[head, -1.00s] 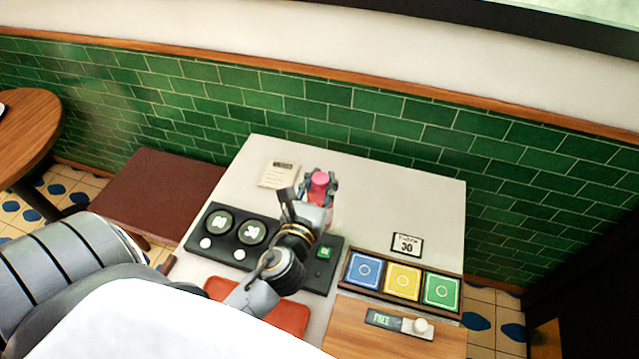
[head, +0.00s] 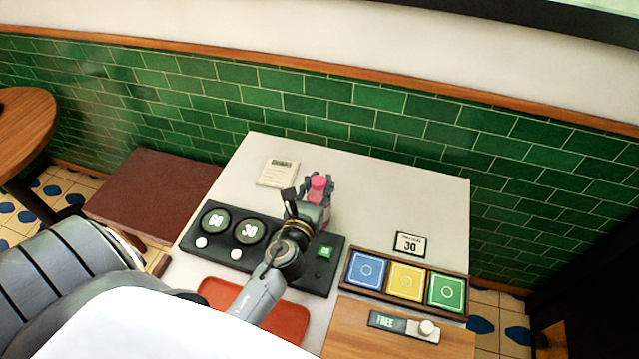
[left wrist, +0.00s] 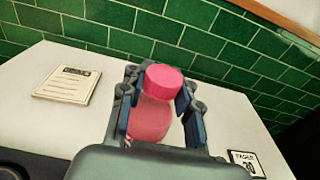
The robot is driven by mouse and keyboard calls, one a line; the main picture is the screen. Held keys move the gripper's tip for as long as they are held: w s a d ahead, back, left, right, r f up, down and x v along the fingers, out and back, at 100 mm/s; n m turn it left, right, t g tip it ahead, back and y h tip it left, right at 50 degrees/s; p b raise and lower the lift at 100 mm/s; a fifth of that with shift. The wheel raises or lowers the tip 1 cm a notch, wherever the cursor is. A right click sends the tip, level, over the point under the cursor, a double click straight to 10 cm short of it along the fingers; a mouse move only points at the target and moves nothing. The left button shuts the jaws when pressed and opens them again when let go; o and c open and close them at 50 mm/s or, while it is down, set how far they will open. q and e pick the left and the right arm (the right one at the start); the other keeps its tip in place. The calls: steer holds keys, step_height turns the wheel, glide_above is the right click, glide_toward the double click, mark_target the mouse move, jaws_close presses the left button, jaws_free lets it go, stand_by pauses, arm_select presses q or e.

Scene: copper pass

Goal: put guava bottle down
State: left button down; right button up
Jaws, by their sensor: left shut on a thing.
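The guava bottle is pink with a bright pink cap. In the left wrist view the guava bottle (left wrist: 152,118) stands between the two fingers of my left gripper (left wrist: 160,105), which is shut on it. In the head view the bottle's cap (head: 318,183) shows above my left gripper (head: 317,195), over the white table (head: 400,195) just behind the black dial panel. The bottle looks close to upright. Its base is hidden, so I cannot tell if it touches the table. My right gripper is not in view.
A black panel (head: 222,258) with two dials lies in front, beside a red tray (head: 290,322). A paper card (head: 278,173) lies back left. A small sign (head: 409,244) and a rack of coloured tiles (head: 405,281) are at right. The table's back right is clear.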

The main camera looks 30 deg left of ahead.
arm_select(q)
steer(key=c, duration=1.5)
jaws_free()
steer(key=shift+f, duration=0.2)
steer(key=o, duration=0.5)
steer(key=shift+r, duration=0.1)
steer(key=shift+o, duration=0.2)
